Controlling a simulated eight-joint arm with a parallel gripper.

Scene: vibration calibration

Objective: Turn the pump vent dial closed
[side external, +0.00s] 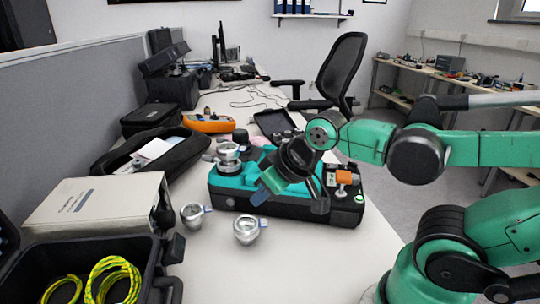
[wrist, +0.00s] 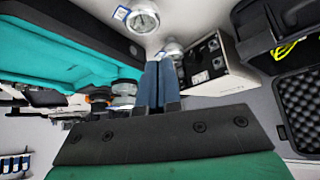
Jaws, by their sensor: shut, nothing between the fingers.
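A black case (side external: 285,207) with teal foam (side external: 228,189) stands on the table. At its right end a panel carries an orange block (side external: 344,177) on a metal stem and a small green-and-white round spot (side external: 359,199). I cannot tell which part is the pump vent dial. My gripper (side external: 259,197) is shut and empty, pointing down-left over the case's front edge, left of the orange block. Its blue fingers lie together in the wrist view (wrist: 158,68). My wrist hides the middle of the case. The foam also shows in the wrist view (wrist: 60,45).
Two silver gauges (side external: 192,215) (side external: 246,229) stand on the table before the case. Metal fittings (side external: 228,154) stand at its left end. A beige box (side external: 95,205) and an open black case (side external: 85,262) with yellow-green cables (side external: 113,278) lie left. The front right table is clear.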

